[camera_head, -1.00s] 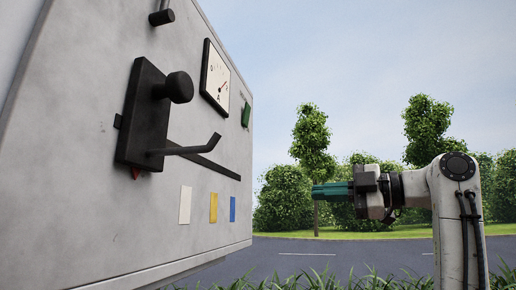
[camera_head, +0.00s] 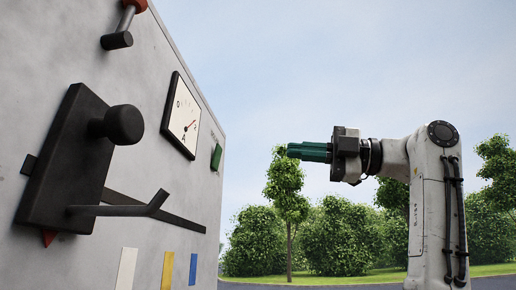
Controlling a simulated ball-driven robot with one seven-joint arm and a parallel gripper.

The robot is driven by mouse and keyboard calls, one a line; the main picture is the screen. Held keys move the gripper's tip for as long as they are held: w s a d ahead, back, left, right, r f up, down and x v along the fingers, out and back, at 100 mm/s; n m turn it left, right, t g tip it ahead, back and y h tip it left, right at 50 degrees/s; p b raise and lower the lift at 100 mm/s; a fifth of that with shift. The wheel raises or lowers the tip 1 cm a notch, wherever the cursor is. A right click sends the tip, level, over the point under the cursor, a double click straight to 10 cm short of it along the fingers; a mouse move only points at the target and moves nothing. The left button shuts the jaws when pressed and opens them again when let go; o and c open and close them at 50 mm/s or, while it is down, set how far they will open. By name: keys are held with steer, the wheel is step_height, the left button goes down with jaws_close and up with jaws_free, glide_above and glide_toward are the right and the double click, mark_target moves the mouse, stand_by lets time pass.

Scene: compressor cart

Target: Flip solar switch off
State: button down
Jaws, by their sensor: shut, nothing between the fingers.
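A grey panel (camera_head: 128,70) fills the left side. A small green piece (camera_head: 216,157) sits near the panel's right edge. I see no readable label that tells which of these is the solar switch. My gripper (camera_head: 292,152) has green fingers, shut and empty, pointing left toward the panel. It is to the right of the green piece, with open air between, touching nothing.
A white dial gauge (camera_head: 181,116) marked A is between the knob and the green piece. A dark bar (camera_head: 165,213) runs along the panel below it. White, yellow (camera_head: 168,270) and blue (camera_head: 193,269) plates sit lower. Trees and grass stand behind my arm.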

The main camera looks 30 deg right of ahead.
mark_target(219, 145)
steer(key=p+x, duration=0.5)
steer(key=x, duration=0.7)
steer(key=shift+w+a+r, duration=0.15)
steer(key=shift+a, duration=0.1)
steer(key=shift+w+a, duration=0.25)
steer(key=shift+a, duration=0.15)
steer(key=shift+s, duration=0.1)
